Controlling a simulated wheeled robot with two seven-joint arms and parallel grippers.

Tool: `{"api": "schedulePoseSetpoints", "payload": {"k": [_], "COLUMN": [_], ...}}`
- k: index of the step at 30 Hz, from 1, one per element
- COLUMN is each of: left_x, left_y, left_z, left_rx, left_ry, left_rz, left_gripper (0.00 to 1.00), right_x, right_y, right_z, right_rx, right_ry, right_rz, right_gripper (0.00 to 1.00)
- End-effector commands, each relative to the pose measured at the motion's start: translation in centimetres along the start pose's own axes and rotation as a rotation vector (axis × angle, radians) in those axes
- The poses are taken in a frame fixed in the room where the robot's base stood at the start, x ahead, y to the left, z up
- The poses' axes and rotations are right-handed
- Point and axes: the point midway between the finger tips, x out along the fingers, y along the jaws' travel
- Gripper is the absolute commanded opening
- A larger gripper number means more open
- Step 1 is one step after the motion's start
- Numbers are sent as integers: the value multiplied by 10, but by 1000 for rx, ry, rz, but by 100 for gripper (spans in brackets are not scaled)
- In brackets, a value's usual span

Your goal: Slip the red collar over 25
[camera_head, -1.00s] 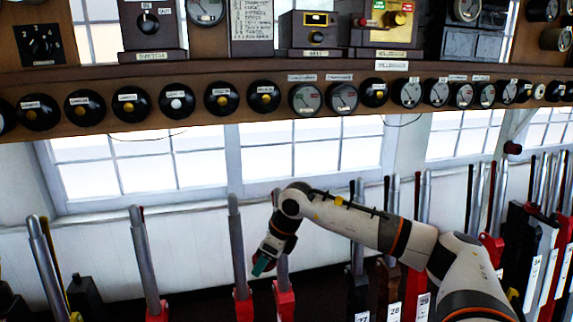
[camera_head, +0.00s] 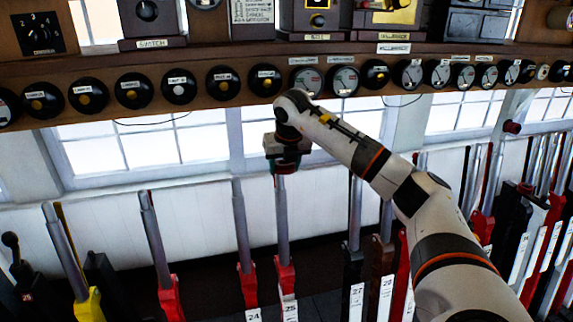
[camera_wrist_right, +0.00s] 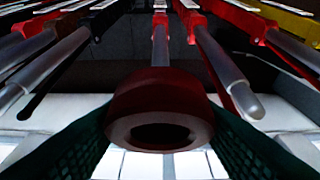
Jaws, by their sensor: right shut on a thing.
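The red collar (camera_wrist_right: 160,112) sits between the dark green finger pads of my right gripper (camera_head: 284,166). In the right wrist view its dark hole faces the camera. Lever 25 (camera_head: 283,222) has a grey metal handle, a red base and a white number plate (camera_head: 290,311). My right gripper is at the top end of this handle in the head view. In the wrist view a grey handle (camera_wrist_right: 160,45) lines up behind the collar. The collar hides the handle's tip, so I cannot tell whether it is inside the hole. My left gripper is out of view.
Lever 24 (camera_head: 242,228) stands close to the left of lever 25. Lever 27 (camera_head: 355,215) stands to the right, past a gap. A wooden shelf with round dials (camera_head: 306,82) runs above my right arm. Windows and a white wall are behind.

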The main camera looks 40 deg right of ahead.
Motion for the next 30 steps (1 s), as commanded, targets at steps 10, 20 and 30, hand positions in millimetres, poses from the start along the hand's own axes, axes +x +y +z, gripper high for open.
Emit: {"api": "schedulePoseSetpoints", "payload": {"k": [10, 20, 30], "left_x": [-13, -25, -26], "left_y": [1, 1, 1], "left_z": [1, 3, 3], "left_rx": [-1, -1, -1], "left_ry": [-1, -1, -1], "left_rz": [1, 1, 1], "left_gripper": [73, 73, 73], "right_x": [18, 36, 42], "right_y": [-1, -1, -1], "right_z": [-30, -50, -55], "right_rx": [1, -1, -2], "right_ry": [-1, 0, 2], "right_rz": [-4, -4, -2], "right_gripper": [31, 31, 31]}}
